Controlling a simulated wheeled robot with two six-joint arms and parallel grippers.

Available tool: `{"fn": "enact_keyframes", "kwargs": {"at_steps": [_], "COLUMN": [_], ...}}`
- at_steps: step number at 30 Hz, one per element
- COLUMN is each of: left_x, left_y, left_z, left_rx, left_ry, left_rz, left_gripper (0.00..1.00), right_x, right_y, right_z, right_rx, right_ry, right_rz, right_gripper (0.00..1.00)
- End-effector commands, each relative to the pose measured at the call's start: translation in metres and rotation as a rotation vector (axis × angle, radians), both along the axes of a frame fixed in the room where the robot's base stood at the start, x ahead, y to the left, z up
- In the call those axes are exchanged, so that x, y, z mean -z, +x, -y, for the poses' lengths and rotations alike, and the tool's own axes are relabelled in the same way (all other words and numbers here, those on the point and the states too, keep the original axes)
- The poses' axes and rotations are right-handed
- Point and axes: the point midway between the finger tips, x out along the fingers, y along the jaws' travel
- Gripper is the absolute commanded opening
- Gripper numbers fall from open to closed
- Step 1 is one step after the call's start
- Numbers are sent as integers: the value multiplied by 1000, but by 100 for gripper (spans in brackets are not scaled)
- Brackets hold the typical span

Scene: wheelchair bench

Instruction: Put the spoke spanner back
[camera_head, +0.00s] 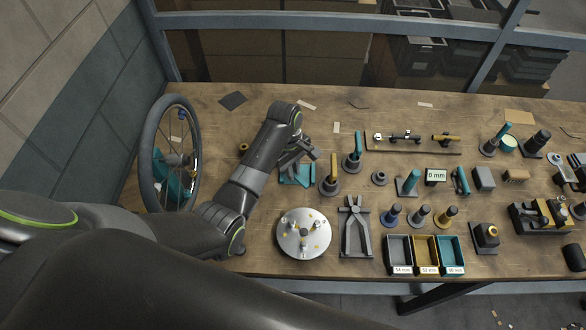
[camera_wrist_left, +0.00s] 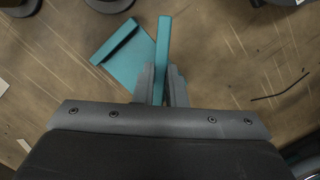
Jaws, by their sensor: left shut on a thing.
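My left gripper (camera_head: 304,158) is over the bench, left of the middle. In the left wrist view its two grey fingers (camera_wrist_left: 163,88) are shut on a flat teal bar, which I take as the spoke spanner (camera_wrist_left: 163,45). The bar points away from the fingers. A flat teal piece with a raised edge, perhaps the spanner's rest (camera_wrist_left: 123,57), lies beside and partly below the bar. It also shows under the gripper in the head view (camera_head: 291,177). I cannot tell whether the bar touches it. My right gripper is out of view.
A spoked wheel (camera_head: 148,170) stands at the left. Upright tools on round bases, such as a yellow-handled one (camera_head: 333,172), stand right of my gripper. A round metal plate (camera_head: 304,246), a grey forked stand (camera_head: 356,239) and small bins (camera_head: 399,257) are nearer the front edge.

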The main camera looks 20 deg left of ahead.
Motion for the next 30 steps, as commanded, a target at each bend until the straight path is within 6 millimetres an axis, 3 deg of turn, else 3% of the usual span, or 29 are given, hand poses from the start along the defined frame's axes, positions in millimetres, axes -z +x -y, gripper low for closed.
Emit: {"fn": "enact_keyframes", "kwargs": {"at_steps": [19, 20, 25, 30], "left_x": [12, 12, 11, 11], "left_y": [0, 0, 0, 0], "left_z": [0, 0, 0, 0], "left_rx": [0, 0, 0, 0], "left_ry": [0, 0, 0, 0], "left_rz": [0, 0, 0, 0], "left_gripper": [0, 12, 34, 36], "right_x": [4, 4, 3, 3], "right_y": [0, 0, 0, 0], "right_z": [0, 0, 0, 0], "right_rx": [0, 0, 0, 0], "right_ry": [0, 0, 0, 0], "right_rz": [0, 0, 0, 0], "right_gripper": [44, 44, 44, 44]}}
